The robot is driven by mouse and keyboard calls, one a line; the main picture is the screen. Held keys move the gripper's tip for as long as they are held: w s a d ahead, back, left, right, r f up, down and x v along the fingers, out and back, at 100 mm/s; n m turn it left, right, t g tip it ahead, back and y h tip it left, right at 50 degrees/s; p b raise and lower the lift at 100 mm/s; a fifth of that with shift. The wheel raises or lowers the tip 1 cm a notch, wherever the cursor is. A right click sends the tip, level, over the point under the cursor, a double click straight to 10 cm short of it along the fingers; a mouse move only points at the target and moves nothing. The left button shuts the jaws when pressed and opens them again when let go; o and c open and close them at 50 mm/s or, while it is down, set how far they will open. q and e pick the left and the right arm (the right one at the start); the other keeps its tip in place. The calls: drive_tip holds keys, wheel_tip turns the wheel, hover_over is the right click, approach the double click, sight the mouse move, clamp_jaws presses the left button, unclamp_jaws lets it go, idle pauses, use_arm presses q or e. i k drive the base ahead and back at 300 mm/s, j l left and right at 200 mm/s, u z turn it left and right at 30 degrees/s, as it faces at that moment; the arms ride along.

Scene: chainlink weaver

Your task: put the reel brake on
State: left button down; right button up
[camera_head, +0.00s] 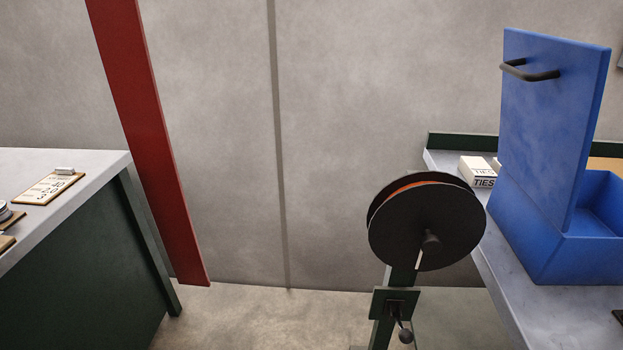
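The reel (425,225) has black round flanges with orange material showing between them, and a dark hub knob sticks out of its face. It sits on a green stand (382,330). A small dark lever with a round knob (405,336), which looks like the reel brake, hangs downward from a bracket plate (396,303) on the stand below the reel. I cannot tell whether it touches anything behind. Neither of my grippers is in view.
A blue bin (560,262) with its handled lid (545,120) upright stands on the right bench, beside white TIES boxes (478,170). A slanted red bar (150,140) rises by the left bench (70,165), which holds a clipboard (48,188). Open floor (270,320) lies between.

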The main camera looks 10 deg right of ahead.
sight(406, 336)
drive_tip(key=l+z, duration=0.15)
drive_tip(key=z, duration=0.8)
